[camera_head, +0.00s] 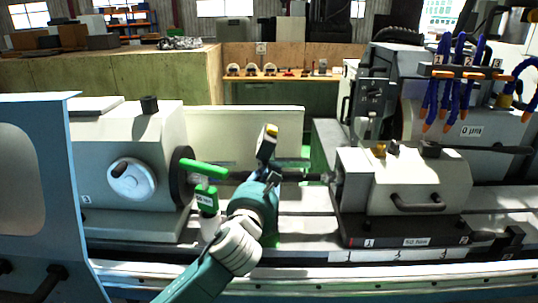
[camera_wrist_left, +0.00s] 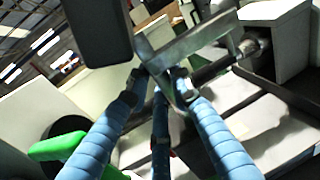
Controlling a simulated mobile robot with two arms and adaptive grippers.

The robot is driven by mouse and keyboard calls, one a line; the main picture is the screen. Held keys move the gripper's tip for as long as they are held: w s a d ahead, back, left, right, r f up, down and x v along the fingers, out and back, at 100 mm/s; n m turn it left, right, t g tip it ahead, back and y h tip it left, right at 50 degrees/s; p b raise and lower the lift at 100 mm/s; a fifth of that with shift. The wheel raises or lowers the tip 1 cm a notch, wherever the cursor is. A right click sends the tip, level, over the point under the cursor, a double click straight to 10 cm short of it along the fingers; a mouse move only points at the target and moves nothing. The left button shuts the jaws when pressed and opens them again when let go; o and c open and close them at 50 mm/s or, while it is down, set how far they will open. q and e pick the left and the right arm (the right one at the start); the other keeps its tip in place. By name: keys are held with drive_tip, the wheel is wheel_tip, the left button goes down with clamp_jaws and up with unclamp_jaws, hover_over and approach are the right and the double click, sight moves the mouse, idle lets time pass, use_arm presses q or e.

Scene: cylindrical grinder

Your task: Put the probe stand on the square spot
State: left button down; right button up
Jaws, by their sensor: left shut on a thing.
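My left gripper (camera_head: 264,180) reaches over the grinder bed between the two machine heads. Its blue fingers also show in the left wrist view (camera_wrist_left: 160,78), closed on a grey metal part. This seems to be the probe stand (camera_head: 267,143), a dark upright piece with a yellow and white top that rises above the fingers. In the left wrist view its grey metal bar (camera_wrist_left: 190,45) slants up to the right. The stand's lower part is hidden by the gripper. I cannot make out the square spot. My right gripper is not in view.
The left machine head (camera_head: 130,150) has a white handwheel, with a green handle (camera_head: 204,169) beside it. A dark shaft runs behind my gripper to the right head (camera_head: 405,178). Blue coolant hoses (camera_head: 445,75) hang at upper right. A wooden bench (camera_head: 280,77) stands behind.

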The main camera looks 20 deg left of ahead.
use_arm(q)
drive_tip(key=shift+f, duration=2.05)
drive_tip(key=c, duration=1.7)
unclamp_jaws()
drive_tip(key=shift+f, duration=0.5)
drive_tip(key=shift+o, duration=0.8)
drive_tip(key=shift+s+r, duration=0.1)
drive_tip(key=shift+s, duration=0.15)
drive_tip(key=s+d+b, duration=0.1)
drive_tip(key=s+b, duration=0.1)
drive_tip(key=s, duration=0.9)
drive_tip(key=shift+s, duration=0.35)
